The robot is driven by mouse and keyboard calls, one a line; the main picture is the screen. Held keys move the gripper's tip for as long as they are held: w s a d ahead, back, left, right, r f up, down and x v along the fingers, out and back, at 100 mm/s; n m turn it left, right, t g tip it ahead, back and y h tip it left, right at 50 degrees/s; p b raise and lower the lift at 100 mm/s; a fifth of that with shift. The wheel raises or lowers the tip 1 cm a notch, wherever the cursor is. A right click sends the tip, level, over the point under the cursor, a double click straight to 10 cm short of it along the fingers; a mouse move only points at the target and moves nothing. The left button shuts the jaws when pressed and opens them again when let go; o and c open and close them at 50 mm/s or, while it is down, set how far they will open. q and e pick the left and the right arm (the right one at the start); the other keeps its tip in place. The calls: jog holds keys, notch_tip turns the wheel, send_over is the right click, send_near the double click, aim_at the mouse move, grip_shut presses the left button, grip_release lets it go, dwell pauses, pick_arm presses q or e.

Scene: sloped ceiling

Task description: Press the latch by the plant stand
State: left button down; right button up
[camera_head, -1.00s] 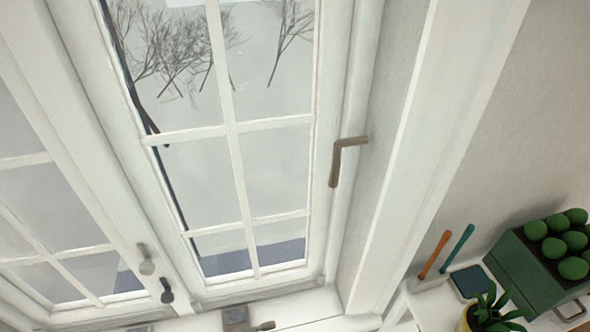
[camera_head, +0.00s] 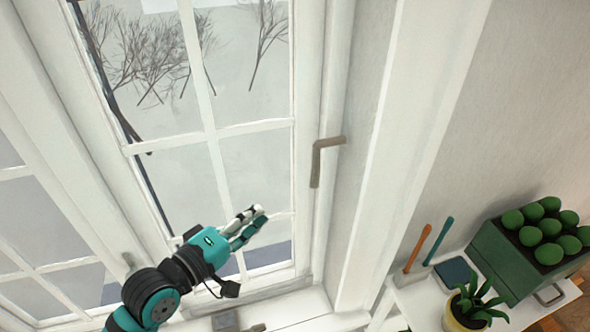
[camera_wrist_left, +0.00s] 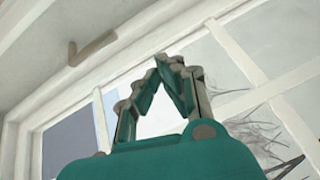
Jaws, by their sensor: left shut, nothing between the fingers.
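The latch (camera_head: 321,158) nearest the plant stand is a bent grey-brown handle on the right side of the window frame. It also shows in the left wrist view (camera_wrist_left: 92,49), at upper left. The white plant stand (camera_head: 420,302) is at lower right, with a potted plant (camera_head: 472,306) and a green crate (camera_head: 505,262) of round green plants. My left gripper (camera_head: 258,213), teal with grey joints, is shut and empty in front of the glass. It is below and left of the latch in the head view, apart from it. My right gripper is not in view.
Another handle (camera_head: 128,262) is on the left window post, partly behind my left arm. A small handle (camera_head: 257,327) shows at the bottom edge. Orange and teal-handled tools (camera_head: 420,246) stand upright on the stand. The wall to the right of the window is bare.

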pick_arm(q)
notch_tip(320, 180, up, 6)
jog(key=s+d+n+h, duration=0.1)
jog(key=h, duration=0.1)
jog(key=shift+s+d+f, duration=0.15)
jog(key=shift+s+d, duration=0.05)
jog(key=shift+w, duration=0.1)
jog(key=shift+p+x, duration=1.15)
jog(key=shift+x, duration=3.8)
